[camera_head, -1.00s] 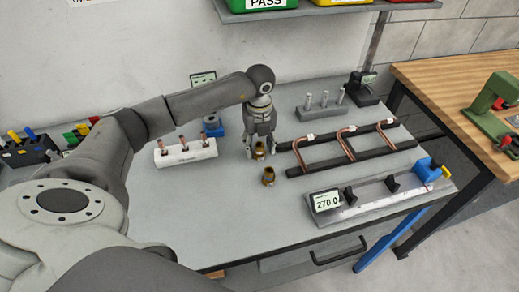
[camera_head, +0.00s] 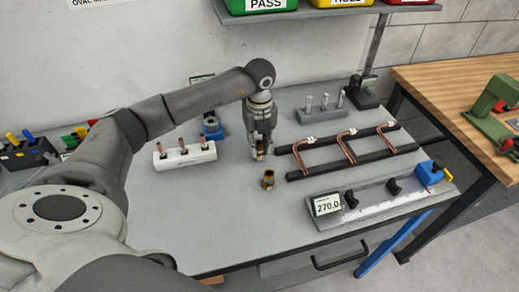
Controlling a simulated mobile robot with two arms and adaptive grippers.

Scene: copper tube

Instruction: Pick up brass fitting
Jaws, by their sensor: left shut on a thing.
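My left gripper (camera_head: 260,146) points down over the grey bench, shut on a brass fitting (camera_head: 260,152). The fitting shows between the fingertips, at or just above the bench top; I cannot tell whether it touches. A second brass fitting (camera_head: 268,179) stands on the bench just in front of the gripper, apart from it. My right gripper is not in view.
A black rack with bent copper tubes (camera_head: 345,150) lies right of the gripper. A measuring fixture reading 270.0 (camera_head: 328,205) is in front of it. A white block with copper pieces (camera_head: 185,155) stands left. The front middle of the bench (camera_head: 200,225) is clear.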

